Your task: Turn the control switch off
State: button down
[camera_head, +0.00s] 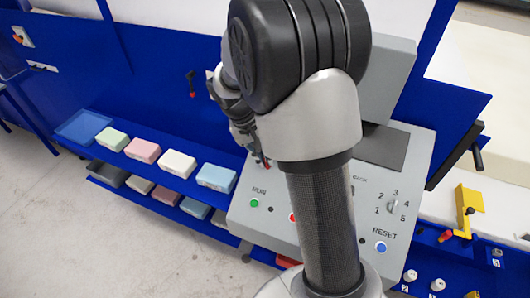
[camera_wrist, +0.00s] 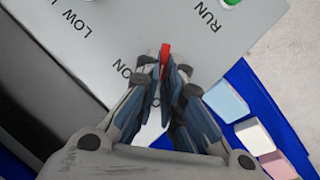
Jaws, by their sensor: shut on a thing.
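The control switch shows as a red lever (camera_wrist: 165,52) in the wrist view, on the grey panel near the letters "ON". My gripper (camera_wrist: 163,75) is shut on the lever, with its fingertips on both sides and the red end standing out past them. The switch's base and any "OFF" mark are hidden behind my fingers. In the head view, my gripper (camera_head: 262,160) is at the upper left part of the grey control panel (camera_head: 240,222), partly hidden by my arm.
The panel has a green RUN button (camera_head: 255,203), a blue RESET button (camera_head: 380,247) and a numbered dial (camera_head: 392,206). Blue shelves (camera_head: 110,150) with several coloured foam blocks stand to the left. A yellow bracket (camera_head: 468,208) is at the right.

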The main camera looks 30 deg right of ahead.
jog(key=shift+a+n, duration=0.15)
jog(key=shift+n, duration=0.35)
jog(key=shift+f+h, duration=0.1)
jog(key=shift+h, duration=0.2)
jog(key=c, duration=1.7)
grip_release()
jog(key=v, duration=1.2)
jog(key=shift+w, duration=0.1)
